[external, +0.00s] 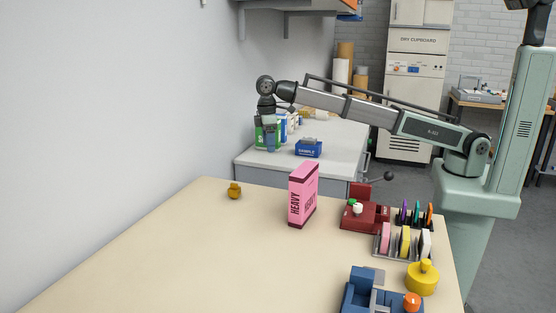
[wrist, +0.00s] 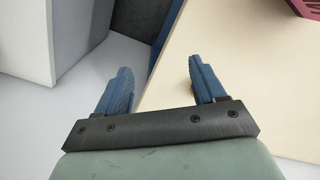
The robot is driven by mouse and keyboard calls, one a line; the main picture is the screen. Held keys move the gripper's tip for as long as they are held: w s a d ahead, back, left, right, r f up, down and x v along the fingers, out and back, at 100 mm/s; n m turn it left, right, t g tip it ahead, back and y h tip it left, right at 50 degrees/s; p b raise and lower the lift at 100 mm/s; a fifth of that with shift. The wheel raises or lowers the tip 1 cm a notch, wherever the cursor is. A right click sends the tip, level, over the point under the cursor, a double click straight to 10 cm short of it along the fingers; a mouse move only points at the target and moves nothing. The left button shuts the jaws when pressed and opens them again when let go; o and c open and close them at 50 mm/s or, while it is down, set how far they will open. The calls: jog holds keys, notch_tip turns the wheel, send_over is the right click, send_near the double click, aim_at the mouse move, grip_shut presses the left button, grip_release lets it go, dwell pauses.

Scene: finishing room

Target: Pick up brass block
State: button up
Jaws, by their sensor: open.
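A small brass-coloured block (external: 235,190) with a narrower top stands on the tan table (external: 150,255), near its far left edge. My gripper (external: 268,149) is high above and beyond the block in the external view, pointing down, apart from everything. In the wrist view its two blue fingers (wrist: 158,80) are spread wide with nothing between them. A sliver of yellow (wrist: 193,93) shows beside the right finger; most of it is hidden, and I cannot tell for sure that it is the block.
A pink box (external: 302,196) marked HEAVY stands right of the block. A wall borders the left. The table's left and front are clear.

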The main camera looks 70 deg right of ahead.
jog(key=w+a+m, duration=0.2)
jog(key=a, duration=0.9)
jog(key=r+m, duration=0.1)
jog(key=m, duration=2.1)
send_over(234, 185)
jog(key=shift+m, duration=0.3)
notch_tip(234, 185, down, 8)
jog(key=shift+d+f, duration=0.1)
jog(key=shift+w+d+f, duration=0.1)
jog(key=shift+f, duration=1.25)
jog(key=shift+w+d+f, duration=0.1)
jog(key=shift+f, duration=1.25)
grip_shut()
